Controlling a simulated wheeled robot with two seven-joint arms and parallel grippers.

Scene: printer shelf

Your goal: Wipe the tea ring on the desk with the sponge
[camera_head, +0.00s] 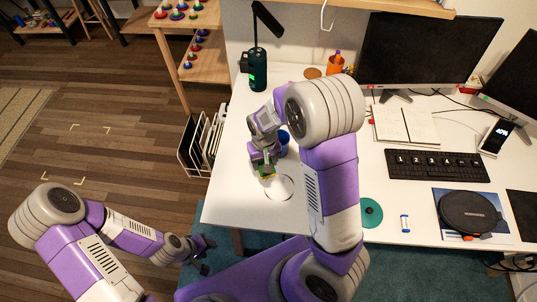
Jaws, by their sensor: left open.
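The tea ring (279,187) is a faint round outline on the white desk near its left front edge. A small yellow-green sponge (267,172) is at the upper left of the ring. My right gripper (264,163) points down at the sponge and appears shut on it; the arm hides part of the grip. I cannot tell whether the sponge touches the desk. My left gripper (206,256) is open and empty, low at the left, off the desk's front edge.
A blue cup (283,138) stands close beside my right gripper. A dark green lamp base (257,72) stands behind. A teal disc (370,212), a keyboard (437,164) and a black round device (469,212) lie to the right. A white rack (197,147) stands left of the desk.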

